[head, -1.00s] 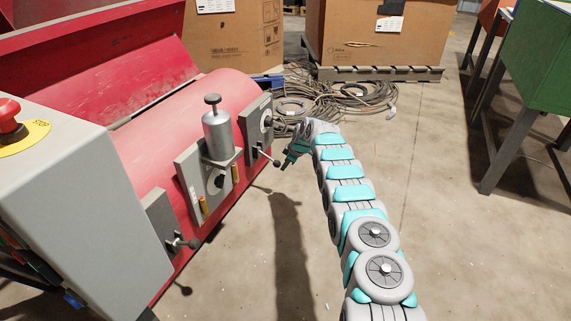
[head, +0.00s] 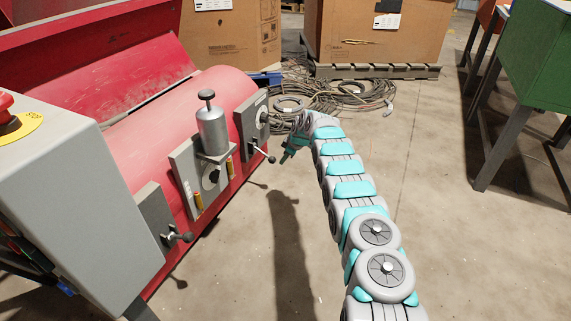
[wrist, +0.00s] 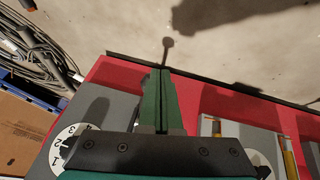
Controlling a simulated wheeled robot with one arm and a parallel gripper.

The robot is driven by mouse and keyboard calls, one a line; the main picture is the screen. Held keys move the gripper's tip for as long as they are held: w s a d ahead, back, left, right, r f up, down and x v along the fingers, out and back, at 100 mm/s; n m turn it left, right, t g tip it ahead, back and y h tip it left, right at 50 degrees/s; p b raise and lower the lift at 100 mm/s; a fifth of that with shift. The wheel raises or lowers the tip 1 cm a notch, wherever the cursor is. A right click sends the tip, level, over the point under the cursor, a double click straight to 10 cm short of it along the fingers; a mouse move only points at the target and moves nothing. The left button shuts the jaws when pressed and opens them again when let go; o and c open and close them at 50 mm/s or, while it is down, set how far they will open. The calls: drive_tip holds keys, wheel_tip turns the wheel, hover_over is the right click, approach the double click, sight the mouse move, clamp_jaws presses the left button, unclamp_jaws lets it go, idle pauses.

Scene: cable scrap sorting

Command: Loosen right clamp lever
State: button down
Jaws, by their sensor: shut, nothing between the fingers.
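The right clamp lever (head: 263,154) is a thin rod with a black ball knob. It sticks out from the far grey clamp plate (head: 250,118) on the red machine's front. My gripper (head: 286,158) is just right of the knob, with a small gap in the head view. In the wrist view my gripper's green fingers (wrist: 161,75) are together and empty. A dark round shape on a thin stem (wrist: 168,43) shows beyond the fingertips; I cannot tell whether it is the lever or its shadow. The gripper body hides part of the clamp plate.
A second clamp lever (head: 178,237) is on the near plate. A silver cylinder (head: 212,130) stands on the middle plate between them. Tangled cables (head: 345,97) lie on the floor beyond my arm, before a cardboard box (head: 375,35).

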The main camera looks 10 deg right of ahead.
drive_tip(key=s+d+r, duration=0.1)
drive_tip(key=s+d, duration=0.6)
drive_tip(key=shift+d+r+p, duration=0.2)
drive_tip(key=shift+r+p, duration=0.05)
drive_tip(key=shift+p, duration=0.2)
drive_tip(key=shift+s, duration=0.1)
idle(0.3)
drive_tip(key=s+a+r+m+g+h+p, duration=0.25)
drive_tip(key=s+r+m+p, duration=0.4)
drive_tip(key=s+r, duration=1.85)
drive_tip(key=s+a+r+m+g+p, duration=0.1)
drive_tip(key=s+a+r, duration=0.1)
drive_tip(key=s, duration=1.1)
drive_tip(key=s+a+r+m+g+p, duration=0.1)
drive_tip(key=s+r, duration=0.4)
drive_tip(key=s, duration=0.8)
drive_tip(key=s+a+r+m+g+p, duration=0.1)
drive_tip(key=s+a+r+m+p, duration=0.1)
drive_tip(key=s, duration=1)
wheel_tip(320, 180, up, 2)
drive_tip(key=shift+s+a+m+g+h+p, duration=0.35)
drive_tip(key=shift+s+a+m+h, duration=0.1)
drive_tip(key=shift+a+m, duration=0.4)
